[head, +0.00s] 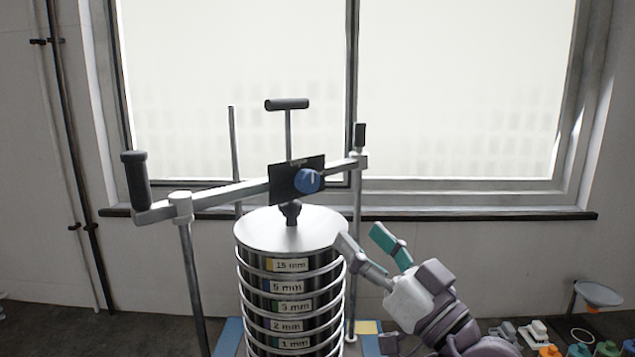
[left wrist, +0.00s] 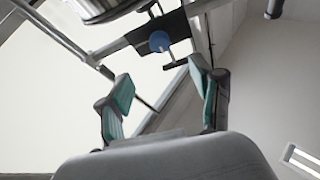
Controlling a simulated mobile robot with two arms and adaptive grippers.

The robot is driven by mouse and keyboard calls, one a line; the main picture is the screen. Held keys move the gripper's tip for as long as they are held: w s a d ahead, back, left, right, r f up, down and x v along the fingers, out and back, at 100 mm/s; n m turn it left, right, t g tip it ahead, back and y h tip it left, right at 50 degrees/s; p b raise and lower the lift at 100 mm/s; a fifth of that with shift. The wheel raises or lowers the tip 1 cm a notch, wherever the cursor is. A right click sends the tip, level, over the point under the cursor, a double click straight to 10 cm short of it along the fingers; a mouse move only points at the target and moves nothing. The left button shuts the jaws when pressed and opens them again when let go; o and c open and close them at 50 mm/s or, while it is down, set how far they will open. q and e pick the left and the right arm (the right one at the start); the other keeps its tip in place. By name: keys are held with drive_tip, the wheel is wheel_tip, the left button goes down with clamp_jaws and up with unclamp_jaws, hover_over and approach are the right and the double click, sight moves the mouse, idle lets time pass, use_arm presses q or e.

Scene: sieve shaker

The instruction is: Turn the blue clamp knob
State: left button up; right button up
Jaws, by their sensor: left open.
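The blue clamp knob (head: 308,180) sits on a black plate (head: 284,184) on the shaker's crossbar, above the sieve stack's lid (head: 290,229). My left gripper (head: 358,237) is below and to the right of the knob in the head view, beside the lid's right edge. Its two fingers are spread, with nothing between them. In the left wrist view the knob (left wrist: 159,41) shows beyond the open teal-padded fingers (left wrist: 160,88), apart from them. My right gripper is in neither view.
The crossbar (head: 230,192) has a black handle (head: 136,180) at its left end and upright rods below. A T-handle (head: 287,104) rises behind the plate. Labelled sieves (head: 290,287) stack under the lid. Small colored items (head: 580,350) and a funnel-like dish (head: 599,293) are at lower right.

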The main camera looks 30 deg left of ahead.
sight(311, 186)
use_arm(q)
drive_tip(key=p+x, duration=0.6)
drive_tip(key=x, duration=0.5)
drive_tip(key=shift+a+r, duration=0.25)
drive_tip(key=shift+a, duration=0.05)
drive_tip(key=shift+w+a+r+p, duration=0.1)
drive_tip(key=shift+w+a+p, duration=0.35)
drive_tip(key=shift+a, duration=0.2)
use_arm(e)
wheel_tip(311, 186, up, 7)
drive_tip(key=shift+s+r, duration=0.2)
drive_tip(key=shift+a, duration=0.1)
